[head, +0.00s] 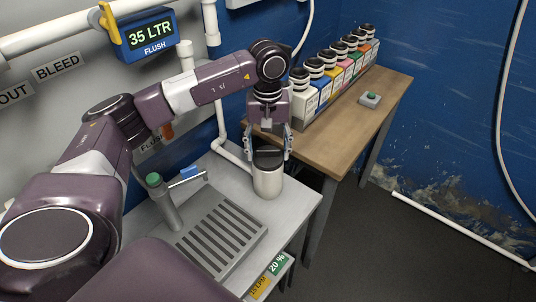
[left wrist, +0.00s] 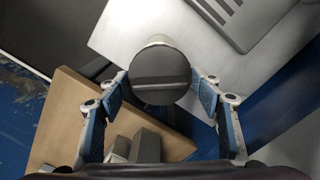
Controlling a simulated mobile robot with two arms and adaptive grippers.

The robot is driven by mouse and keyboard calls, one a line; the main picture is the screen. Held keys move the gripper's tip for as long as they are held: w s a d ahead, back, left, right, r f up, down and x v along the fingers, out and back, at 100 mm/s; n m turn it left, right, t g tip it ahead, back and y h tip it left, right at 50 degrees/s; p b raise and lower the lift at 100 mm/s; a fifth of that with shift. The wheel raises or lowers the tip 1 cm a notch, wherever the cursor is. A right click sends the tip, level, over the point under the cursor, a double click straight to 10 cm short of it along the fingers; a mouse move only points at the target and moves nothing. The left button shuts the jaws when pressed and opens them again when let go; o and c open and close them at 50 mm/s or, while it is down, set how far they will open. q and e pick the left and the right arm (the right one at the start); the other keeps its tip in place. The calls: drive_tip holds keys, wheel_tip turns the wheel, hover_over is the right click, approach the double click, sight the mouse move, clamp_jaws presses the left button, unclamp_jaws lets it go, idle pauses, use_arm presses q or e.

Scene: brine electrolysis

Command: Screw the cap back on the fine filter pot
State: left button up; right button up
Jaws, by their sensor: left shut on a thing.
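The fine filter pot (head: 268,183) is a pale cylinder standing upright near the right corner of the grey metal worktop. Its black cap (head: 268,158) is at the pot's mouth; I cannot tell how far it is threaded on. My left gripper (head: 269,150) points down over the pot, its fingers shut on the cap from both sides. In the left wrist view the round dark cap (left wrist: 160,72) sits between the blue finger pads, with a sliver of the pale pot (left wrist: 158,40) behind it. My right gripper is not in view.
A slotted drain grate (head: 222,236) and a green-topped post (head: 160,195) with a blue-handled valve (head: 190,171) are left of the pot. A wooden bench (head: 350,126) behind carries several black-capped bottles (head: 325,88) and a green-button box (head: 370,99). White pipes run along the wall.

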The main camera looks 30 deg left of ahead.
use_arm(q)
drive_tip(key=shift+m, duration=0.7)
drive_tip(key=shift+w, duration=0.1)
drive_tip(key=shift+f+m+b, duration=0.1)
drive_tip(key=shift+m+b, duration=0.65)
drive_tip(key=shift+m, duration=0.45)
drive_tip(key=m+b, duration=0.1)
drive_tip(key=m, duration=0.2)
drive_tip(key=o, duration=1.4)
